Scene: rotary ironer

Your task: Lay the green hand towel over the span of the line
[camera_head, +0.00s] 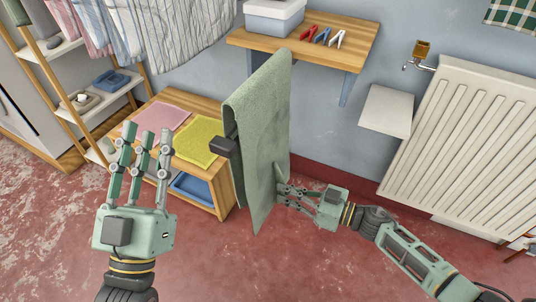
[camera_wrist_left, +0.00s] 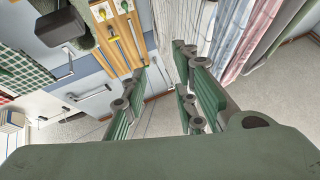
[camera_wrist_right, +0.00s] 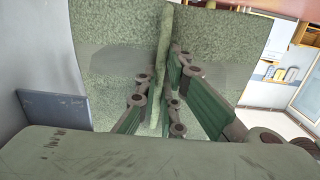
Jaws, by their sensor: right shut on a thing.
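The green hand towel (camera_head: 262,140) hangs in a tall fold in the middle of the head view. Its top edge slants up towards the wall shelf, and a dark block (camera_head: 223,147) shows at its near left edge. The line itself is hidden or too thin to make out there. My right gripper (camera_head: 281,192) is shut on the towel's lower right edge; in the right wrist view, a fold of the towel (camera_wrist_right: 163,70) runs between its fingers. My left gripper (camera_head: 142,150) is open and empty, left of the towel and apart from it, fingers spread in its wrist view (camera_wrist_left: 165,95).
A wooden wall shelf (camera_head: 350,45) with a grey-white box (camera_head: 273,18) and several clips is behind the towel. A low wooden bench (camera_head: 222,190) with pink and yellow cloths stands left. A radiator (camera_head: 470,140) and small white ledge (camera_head: 387,110) are right. Striped cloths (camera_head: 180,30) hang upper left.

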